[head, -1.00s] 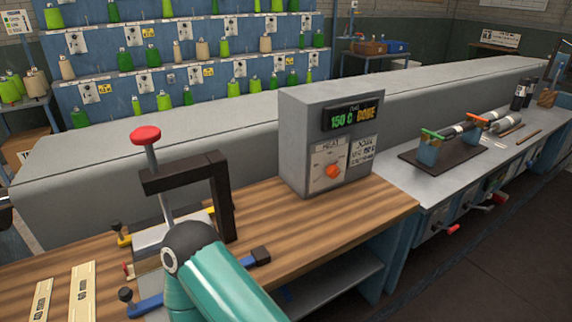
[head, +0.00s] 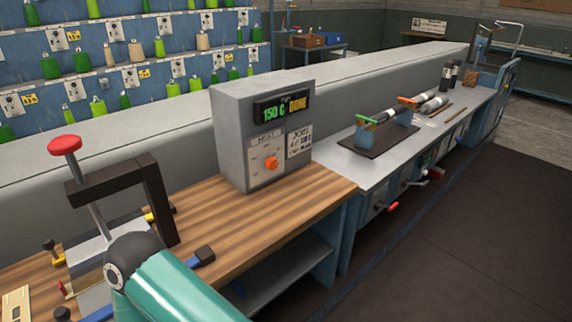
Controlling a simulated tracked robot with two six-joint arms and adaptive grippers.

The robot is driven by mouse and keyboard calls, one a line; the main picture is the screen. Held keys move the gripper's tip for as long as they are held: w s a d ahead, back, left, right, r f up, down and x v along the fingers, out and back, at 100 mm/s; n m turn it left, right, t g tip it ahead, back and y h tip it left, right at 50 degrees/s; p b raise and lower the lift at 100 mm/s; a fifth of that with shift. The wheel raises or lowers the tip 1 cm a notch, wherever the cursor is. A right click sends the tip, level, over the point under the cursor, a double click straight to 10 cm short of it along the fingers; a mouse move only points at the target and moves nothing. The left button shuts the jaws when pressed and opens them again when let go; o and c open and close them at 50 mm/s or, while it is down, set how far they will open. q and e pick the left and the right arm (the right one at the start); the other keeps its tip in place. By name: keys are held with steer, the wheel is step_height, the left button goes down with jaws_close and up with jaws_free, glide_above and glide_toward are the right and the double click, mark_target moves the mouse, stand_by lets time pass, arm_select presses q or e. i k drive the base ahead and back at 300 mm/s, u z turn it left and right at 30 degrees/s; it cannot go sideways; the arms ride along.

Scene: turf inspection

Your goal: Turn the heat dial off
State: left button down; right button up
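The grey heat control box (head: 232,135) stands on the wooden bench top. Its display (head: 282,108) reads "150 C DONE" in green and orange. The orange heat dial (head: 271,163) is on its front panel, under a "HEAT" label; the marks around it are too small to read. A white label with black print is beside the dial. A teal arm link of mine with a dark joint is at the lower left, well short of the box. Neither gripper shows in the head view.
A black clamp frame with a red-knobbed lever (head: 65,145) stands left of the box on the wooden bench (head: 300,195). To the right, a grey bench carries a dark stand (head: 380,140) with rollers. Dark floor (head: 440,230) at the right is clear.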

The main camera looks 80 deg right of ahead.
mark_target(271, 163)
steer(key=k, duration=0.85)
steer(key=z, duration=1.15)
steer(key=k, duration=0.35)
steer(key=z, duration=0.65)
steer(key=i, duration=0.45)
steer(key=u, duration=0.05)
steer(key=k, duration=0.5)
steer(key=z, duration=0.15)
steer(key=i, duration=0.55)
steer(key=u, duration=0.05)
